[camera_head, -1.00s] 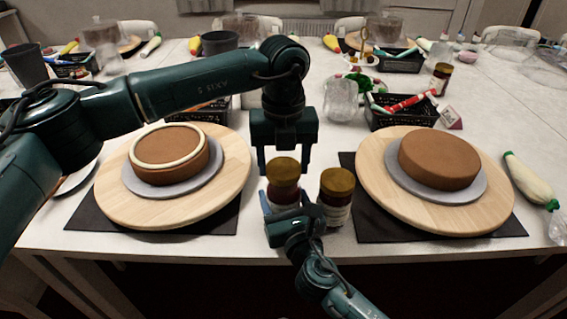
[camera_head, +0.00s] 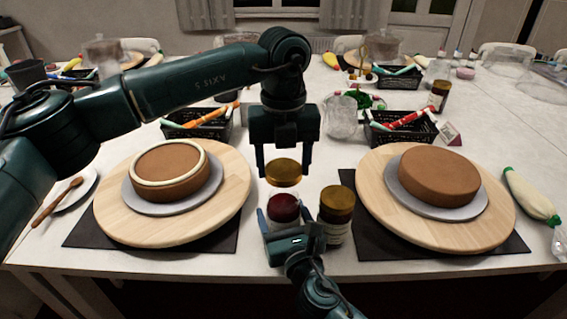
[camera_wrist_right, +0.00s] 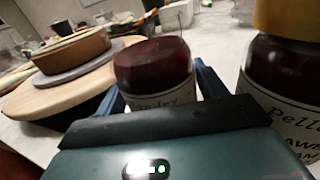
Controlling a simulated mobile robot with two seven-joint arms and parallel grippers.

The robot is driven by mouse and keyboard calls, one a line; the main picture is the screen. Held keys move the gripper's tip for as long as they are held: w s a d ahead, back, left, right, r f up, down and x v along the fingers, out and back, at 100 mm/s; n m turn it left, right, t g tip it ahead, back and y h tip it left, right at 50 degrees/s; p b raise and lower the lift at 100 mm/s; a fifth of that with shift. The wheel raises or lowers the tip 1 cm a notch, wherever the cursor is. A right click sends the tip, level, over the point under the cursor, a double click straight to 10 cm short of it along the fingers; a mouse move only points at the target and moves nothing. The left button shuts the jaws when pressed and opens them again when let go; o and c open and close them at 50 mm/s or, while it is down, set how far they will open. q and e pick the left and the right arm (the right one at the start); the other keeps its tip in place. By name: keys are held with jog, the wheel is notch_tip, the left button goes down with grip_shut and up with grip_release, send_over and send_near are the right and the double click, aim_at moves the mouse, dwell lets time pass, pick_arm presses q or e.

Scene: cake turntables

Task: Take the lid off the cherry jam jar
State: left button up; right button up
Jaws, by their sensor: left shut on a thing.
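The cherry jam jar (camera_head: 284,208) stands upright and open near the table's front edge, its dark red content showing at the top. In the right wrist view the jar (camera_wrist_right: 155,72) sits between the fingers of my right gripper (camera_wrist_right: 158,95), which are closed around its sides. My right gripper also shows in the head view (camera_head: 285,222). My left gripper (camera_head: 284,168), pointing down, is shut on the gold lid (camera_head: 284,178). The lid is held directly above the jar, with a clear gap between them.
A second jar with its gold lid on (camera_head: 336,215) stands close at the right; its label partly reads strawberry. Wooden turntables with cakes stand left (camera_head: 110,222) and right (camera_head: 372,192). Black baskets (camera_head: 222,133) (camera_head: 412,135) and a clear container (camera_head: 341,118) stand behind.

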jog(key=o, duration=0.3)
